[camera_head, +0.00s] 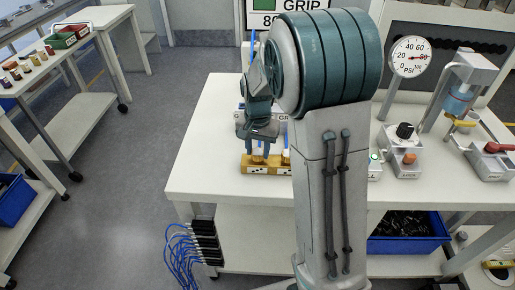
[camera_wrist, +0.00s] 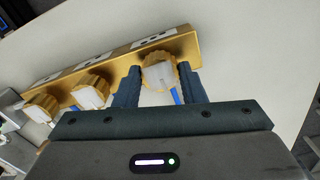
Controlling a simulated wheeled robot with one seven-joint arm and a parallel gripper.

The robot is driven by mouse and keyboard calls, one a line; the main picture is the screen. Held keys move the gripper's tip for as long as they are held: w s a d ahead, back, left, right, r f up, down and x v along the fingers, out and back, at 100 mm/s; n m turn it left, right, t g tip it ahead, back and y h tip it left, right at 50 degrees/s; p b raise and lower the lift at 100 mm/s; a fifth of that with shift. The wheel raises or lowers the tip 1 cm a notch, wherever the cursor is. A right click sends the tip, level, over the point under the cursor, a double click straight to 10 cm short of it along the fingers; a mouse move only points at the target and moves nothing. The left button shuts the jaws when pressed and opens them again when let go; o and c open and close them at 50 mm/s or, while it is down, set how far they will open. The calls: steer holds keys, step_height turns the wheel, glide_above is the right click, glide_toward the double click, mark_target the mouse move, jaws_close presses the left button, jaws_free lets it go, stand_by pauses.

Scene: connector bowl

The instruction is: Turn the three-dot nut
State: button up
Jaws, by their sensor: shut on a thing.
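A golden block (camera_wrist: 118,62) carries a row of ribbed yellow nuts with pale faces, each by a white label with dark dots. My gripper (camera_wrist: 159,84) is shut on the nut at the right end of the row (camera_wrist: 158,72), one dark finger on each side. That nut's label (camera_wrist: 153,39) shows a row of dots, likely three. The middle nut (camera_wrist: 90,92) and left nut (camera_wrist: 40,107) stand free. In the head view the block (camera_head: 256,169) lies on the white table, partly hidden by my arm.
On the table (camera_head: 215,130) to the right stand a pressure gauge (camera_head: 409,57), a box with a black knob (camera_head: 404,131) and a device with a red handle (camera_head: 494,148). A blue bin (camera_head: 408,232) sits on the shelf below. The table left of the block is clear.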

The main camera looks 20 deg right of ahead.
mark_target(258, 152)
stand_by(0.3)
steer(key=o, duration=1)
step_height(258, 152, up, 14)
